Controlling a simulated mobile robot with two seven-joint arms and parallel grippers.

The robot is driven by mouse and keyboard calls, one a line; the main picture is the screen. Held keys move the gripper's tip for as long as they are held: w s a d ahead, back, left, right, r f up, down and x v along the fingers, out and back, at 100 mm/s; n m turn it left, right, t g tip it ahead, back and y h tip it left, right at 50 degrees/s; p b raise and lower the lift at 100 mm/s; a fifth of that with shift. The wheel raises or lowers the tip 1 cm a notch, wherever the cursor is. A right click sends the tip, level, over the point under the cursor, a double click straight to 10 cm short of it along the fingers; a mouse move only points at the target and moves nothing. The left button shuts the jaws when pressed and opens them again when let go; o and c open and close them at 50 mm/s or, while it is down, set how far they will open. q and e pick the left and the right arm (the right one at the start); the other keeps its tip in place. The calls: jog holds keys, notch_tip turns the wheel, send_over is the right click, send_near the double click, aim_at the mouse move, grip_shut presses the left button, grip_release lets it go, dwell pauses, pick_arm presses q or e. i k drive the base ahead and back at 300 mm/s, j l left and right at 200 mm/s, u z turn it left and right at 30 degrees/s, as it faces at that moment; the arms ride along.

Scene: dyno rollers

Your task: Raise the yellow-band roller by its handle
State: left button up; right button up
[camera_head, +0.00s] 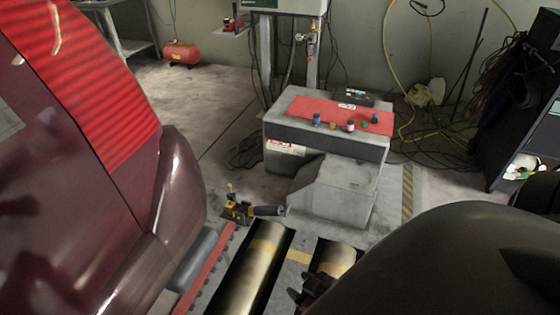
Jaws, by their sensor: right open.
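Two metal rollers lie side by side in the floor pit at the bottom. The left roller (252,270) has a yellow band across its upper part. The right roller (338,254) also shows yellowish colour and is partly covered by my right gripper and arm. A yellow tool-like part with a black handle (268,211) sits on the floor just beyond the left roller's far end. My right gripper (315,284) is dark and open, over the near part of the right roller, apart from the black handle. My left gripper is not in view.
A dark red car (90,200) fills the left side, close to the rollers. A grey control box (325,150) with a red top stands beyond them. A red rail (208,266) edges the pit. A dark cabinet (520,120) and hanging hoses are at the right.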

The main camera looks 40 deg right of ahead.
aim_at(271, 211)
jog(key=i+l, duration=0.1)
jog(key=l, duration=0.5)
jog(key=i+l+u, duration=0.1)
jog(key=l, duration=1.05)
jog(key=i+l, duration=0.15)
jog(key=i, duration=0.15)
jog(key=i+l, duration=0.15)
jog(key=i+u, duration=0.05)
jog(key=i, duration=0.05)
